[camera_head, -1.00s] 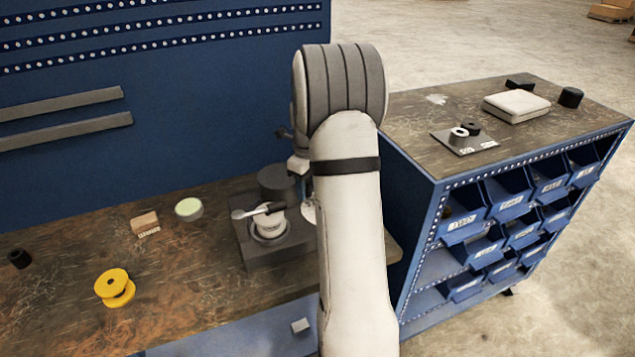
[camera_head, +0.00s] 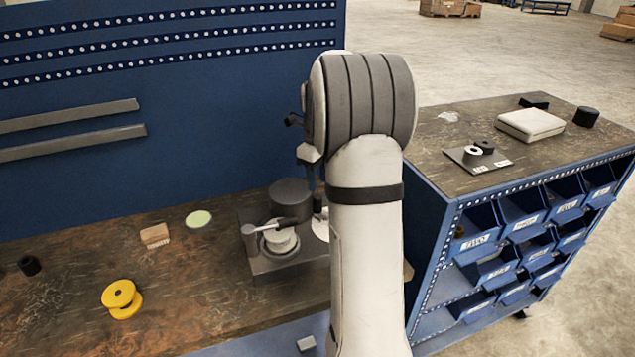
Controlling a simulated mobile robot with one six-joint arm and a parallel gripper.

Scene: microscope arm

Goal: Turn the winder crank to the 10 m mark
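The winder (camera_head: 265,262) is a dark grey block on the workbench, left of my arm. A white round spool or dial (camera_head: 281,241) sits on it, with a crank (camera_head: 262,229) lying across the top: a light arm with a pale round end at left and a dark part at right. A dark cylinder (camera_head: 289,194) stands behind it. My arm covers the winder's right side. My gripper is hidden behind my arm; only small parts near the wrist show above the dark cylinder. I cannot read any metre mark.
A yellow spool (camera_head: 121,297), a wooden block (camera_head: 155,235), a pale green disc (camera_head: 198,219) and a small black cylinder (camera_head: 29,265) lie on the bench (camera_head: 70,309). A blue panel (camera_head: 200,130) stands behind. A blue bin cabinet (camera_head: 432,215) stands at right.

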